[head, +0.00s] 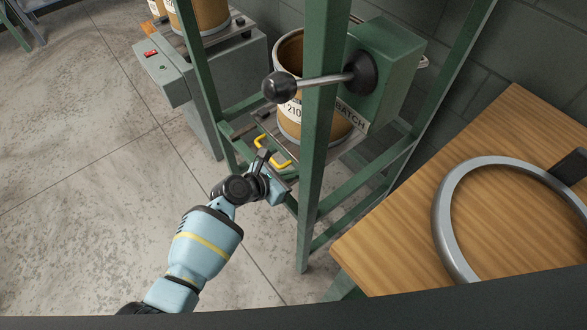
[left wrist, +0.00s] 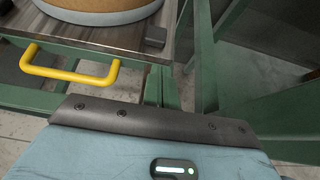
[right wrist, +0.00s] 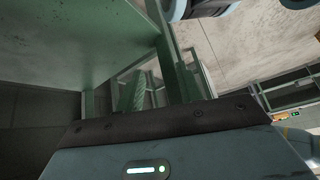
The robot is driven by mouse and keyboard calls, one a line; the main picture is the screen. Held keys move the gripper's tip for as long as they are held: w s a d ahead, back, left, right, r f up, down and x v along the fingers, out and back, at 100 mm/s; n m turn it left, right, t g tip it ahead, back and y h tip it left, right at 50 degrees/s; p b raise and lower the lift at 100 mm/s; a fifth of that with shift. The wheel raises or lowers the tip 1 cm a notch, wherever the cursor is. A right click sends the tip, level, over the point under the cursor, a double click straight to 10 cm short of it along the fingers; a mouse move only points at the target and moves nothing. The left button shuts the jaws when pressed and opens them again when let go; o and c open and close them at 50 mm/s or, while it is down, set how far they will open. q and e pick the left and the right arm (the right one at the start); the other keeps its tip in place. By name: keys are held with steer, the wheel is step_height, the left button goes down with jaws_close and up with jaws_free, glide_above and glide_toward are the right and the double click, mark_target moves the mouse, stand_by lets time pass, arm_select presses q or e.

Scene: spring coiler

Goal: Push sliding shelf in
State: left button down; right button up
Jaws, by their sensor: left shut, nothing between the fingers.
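The sliding shelf (head: 332,152) is a flat plate low in a green frame, with a cardboard drum (head: 300,125) standing on it. Its yellow handle (head: 272,153) faces the open floor side. In the left wrist view the shelf (left wrist: 112,40) and the whole handle (left wrist: 70,76) show at upper left. My left gripper (head: 262,158) is shut and empty, close beside the handle; I cannot tell whether it touches.
A green post (head: 318,130) and a lever with a black ball knob (head: 278,87) stand before the drum. A wooden table (head: 390,240) with a grey ring (head: 447,225) is at right. A grey cabinet (head: 190,90) stands behind left. The floor at left is clear.

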arm_select(q)
steer(key=p+v, duration=0.3)
steer(key=v, duration=0.6)
steer(key=shift+a+r, duration=0.25)
steer(key=shift+s, duration=0.15)
